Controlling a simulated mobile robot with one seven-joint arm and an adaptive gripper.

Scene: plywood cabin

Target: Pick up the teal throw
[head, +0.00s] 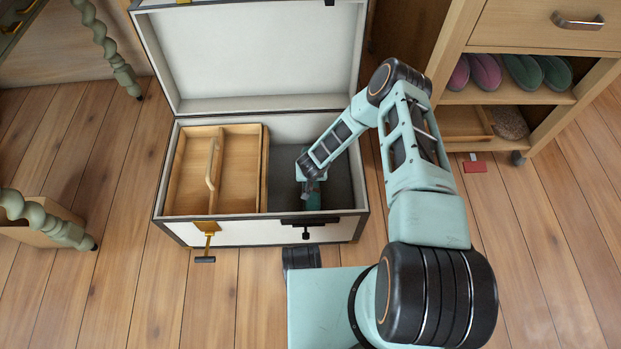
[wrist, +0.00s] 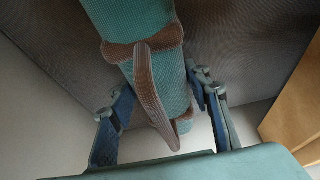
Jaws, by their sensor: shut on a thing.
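The teal throw (wrist: 118,18) is a roll bound with brown straps and a brown carrying handle (wrist: 152,100), seen in the wrist view. It lies in the right-hand, dark-lined part of the open trunk (head: 340,190). My gripper (wrist: 157,95) has a finger on each side of the roll and is shut on it. In the head view my gripper (head: 311,182) reaches down inside the trunk, and a small bit of the throw (head: 312,202) shows below it. My gripper and wrist hide most of the roll there.
A wooden divided tray (head: 238,170) with a handle fills the trunk's left part. The trunk's lid (head: 260,55) stands open behind. A shelf unit (head: 530,97) with slippers stands at the right, a small red object (head: 474,164) below it.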

